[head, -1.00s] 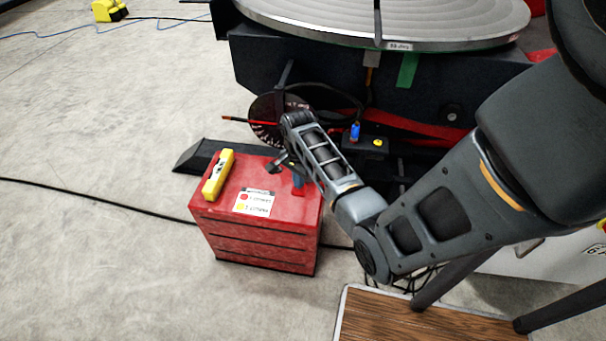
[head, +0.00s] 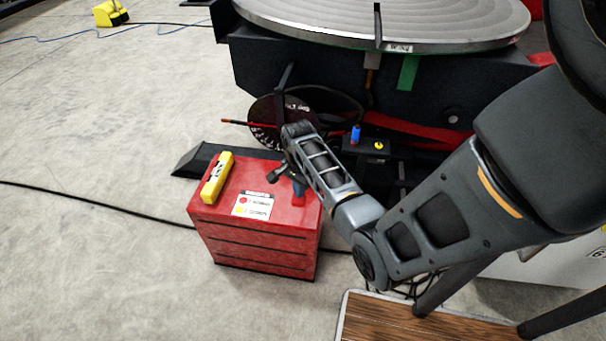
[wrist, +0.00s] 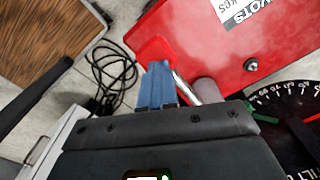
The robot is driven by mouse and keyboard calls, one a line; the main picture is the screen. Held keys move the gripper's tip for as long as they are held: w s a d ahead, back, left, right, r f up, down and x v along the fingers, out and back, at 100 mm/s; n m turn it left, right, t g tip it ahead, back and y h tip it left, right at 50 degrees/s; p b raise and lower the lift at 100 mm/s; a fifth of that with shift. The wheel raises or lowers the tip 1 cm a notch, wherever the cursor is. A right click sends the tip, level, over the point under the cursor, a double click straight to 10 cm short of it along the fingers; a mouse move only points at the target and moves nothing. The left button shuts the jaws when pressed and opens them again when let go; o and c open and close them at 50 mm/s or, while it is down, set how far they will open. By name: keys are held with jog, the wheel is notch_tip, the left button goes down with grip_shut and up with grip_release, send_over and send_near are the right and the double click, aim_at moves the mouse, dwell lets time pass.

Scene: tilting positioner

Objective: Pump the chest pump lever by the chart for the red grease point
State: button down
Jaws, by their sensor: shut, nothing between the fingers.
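The red chest (head: 265,245) stands left of my arm, with the chart card (head: 253,204) on its top showing a red dot above a yellow dot. The chart's small text is not readable. My gripper (head: 299,191) is shut, its blue fingers at the chest's right side; they also show in the wrist view (wrist: 155,72). A red end piece (wrist: 154,48), apparently the pump lever's grip, is right at the fingertips, with a metal rod (wrist: 186,87) beside them. Whether they touch is unclear. My wrist hides part of the pump. A dark knob (head: 272,177) shows left of the fingers.
A yellow level-like tool (head: 217,178) lies on the chest's left. Behind stand a dial (head: 268,120) with a red pointer, a block with blue and yellow fittings (head: 378,146), and the round positioner table (head: 390,22). Cables lie on the floor.

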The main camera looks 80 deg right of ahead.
notch_tip(320, 180, up, 14)
jog(key=p, duration=1)
jog(key=shift+n, duration=0.3)
dwell(0.4)
notch_tip(320, 180, down, 7)
jog(key=n+t+h+b, duration=0.1)
jog(key=n+b, duration=0.4)
jog(key=n, duration=0.6)
jog(key=shift+n+h+b, duration=0.3)
jog(key=shift+h+b, duration=0.05)
jog(key=shift+h, duration=0.05)
jog(key=shift+a+f, duration=0.1)
dwell(1.7)
